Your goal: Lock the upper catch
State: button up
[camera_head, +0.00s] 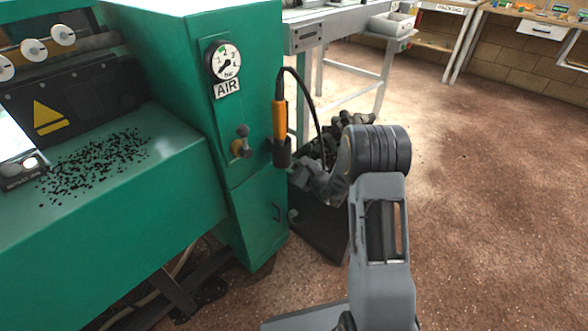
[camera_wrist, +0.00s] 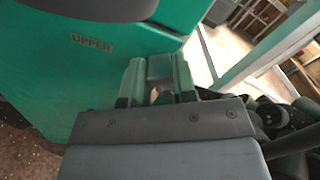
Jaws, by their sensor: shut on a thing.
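The green machine (camera_head: 255,217) stands at the left with its side wall toward my arm. In the wrist view an "UPPER" label (camera_wrist: 91,43) is on its green wall. My gripper (camera_wrist: 157,82) is close to that wall, right of and below the label. Its fingers are shut on a small grey part (camera_wrist: 159,66), which seems to be the upper catch. Most of the catch is hidden by the fingers, so its position is hard to tell. In the head view the catch is hidden, and my gripper (camera_head: 302,178) is partly hidden beside the machine's right edge.
An orange-handled tool (camera_head: 279,120) with a black cable sits in a holder on the machine's front, near my gripper. A pressure gauge (camera_head: 224,62) and a knob (camera_head: 241,142) are left of it. A metal table (camera_head: 340,22) stands behind. The floor at right is clear.

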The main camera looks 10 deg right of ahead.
aim_at(279, 174)
jog(key=f+n+b, duration=0.1)
jog(key=n+b, duration=0.1)
jog(key=s+a+f+n+b, duration=0.1)
jog(key=n+b, duration=0.1)
jog(key=n, duration=0.1)
jog(key=f+n+b, duration=0.1)
jog(key=n+b, duration=0.1)
jog(key=n, duration=0.1)
jog(key=shift+s+a+f+b, duration=0.15)
jog(key=shift+s+a+b, duration=0.05)
jog(key=shift+a+b, duration=0.2)
jog(key=shift+f+n, duration=0.35)
jog(key=shift+n, duration=0.4)
jog(key=shift+f+n, duration=0.3)
jog(key=shift+n, duration=0.45)
jog(key=o, duration=0.9)
jog(key=shift+s, duration=0.1)
jog(key=p+v, duration=0.3)
jog(key=v, duration=1)
jog(key=shift+s+d+p, duration=0.2)
jog(key=shift+s+p, duration=0.05)
jog(key=shift+p, duration=0.05)
